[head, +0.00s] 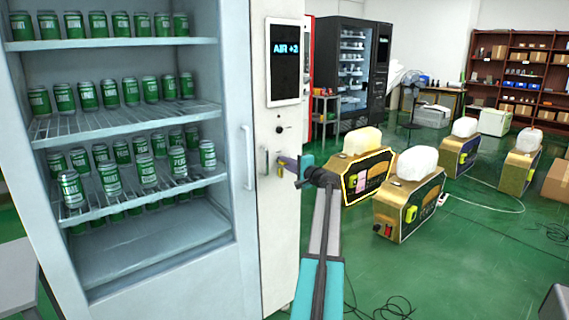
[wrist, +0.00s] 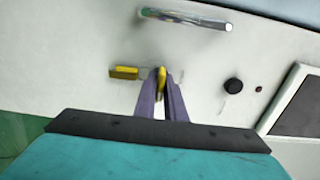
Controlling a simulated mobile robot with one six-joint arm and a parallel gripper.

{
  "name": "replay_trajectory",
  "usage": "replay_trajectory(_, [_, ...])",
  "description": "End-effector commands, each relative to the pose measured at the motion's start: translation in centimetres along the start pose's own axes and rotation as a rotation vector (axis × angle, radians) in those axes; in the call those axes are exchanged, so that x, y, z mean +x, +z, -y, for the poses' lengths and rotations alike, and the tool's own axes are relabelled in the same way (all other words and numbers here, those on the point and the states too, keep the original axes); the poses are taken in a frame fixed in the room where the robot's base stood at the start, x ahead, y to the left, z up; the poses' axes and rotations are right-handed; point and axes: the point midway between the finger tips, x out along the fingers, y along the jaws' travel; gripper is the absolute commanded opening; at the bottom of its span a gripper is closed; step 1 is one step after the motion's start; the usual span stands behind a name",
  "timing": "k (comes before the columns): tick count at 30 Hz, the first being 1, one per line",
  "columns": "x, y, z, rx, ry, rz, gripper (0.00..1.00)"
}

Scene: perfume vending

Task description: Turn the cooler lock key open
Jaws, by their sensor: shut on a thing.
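The cooler (head: 150,255) stands at the left in the head view, with a pale control panel (head: 275,220) on its right side. In the wrist view a small yellow key (wrist: 162,77) sits at the panel face between the tips of my gripper (wrist: 161,88). My gripper is shut on the key, and its purple fingers hide part of it. A yellow tag (wrist: 124,72) hangs beside the key on a thin link. In the head view my gripper (head: 289,163) reaches the panel from the right. The lock behind the key is hidden.
A metal handle (wrist: 186,18) and a black knob (wrist: 233,86) are near the key on the panel. A screen (head: 284,62) is higher up. Green cans fill the cooler shelves. Gold machines (head: 408,207) stand on the green floor at the right.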

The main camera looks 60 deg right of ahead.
Motion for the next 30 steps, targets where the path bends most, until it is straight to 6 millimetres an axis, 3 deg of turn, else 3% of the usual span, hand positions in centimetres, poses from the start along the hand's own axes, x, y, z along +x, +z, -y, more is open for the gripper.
replay_trajectory(13, [0.06,0.1,-0.03,0.016,0.0,0.002,0.0])
replay_trajectory(15, [0.05,0.1,-0.03,0.016,0.0,0.002,0.18])
replay_trajectory(17, [0.04,0.08,-0.03,0.016,0.0,0.002,0.27])
replay_trajectory(30, [-0.5,-0.02,-0.02,0.015,0.0,-0.001,0.27])
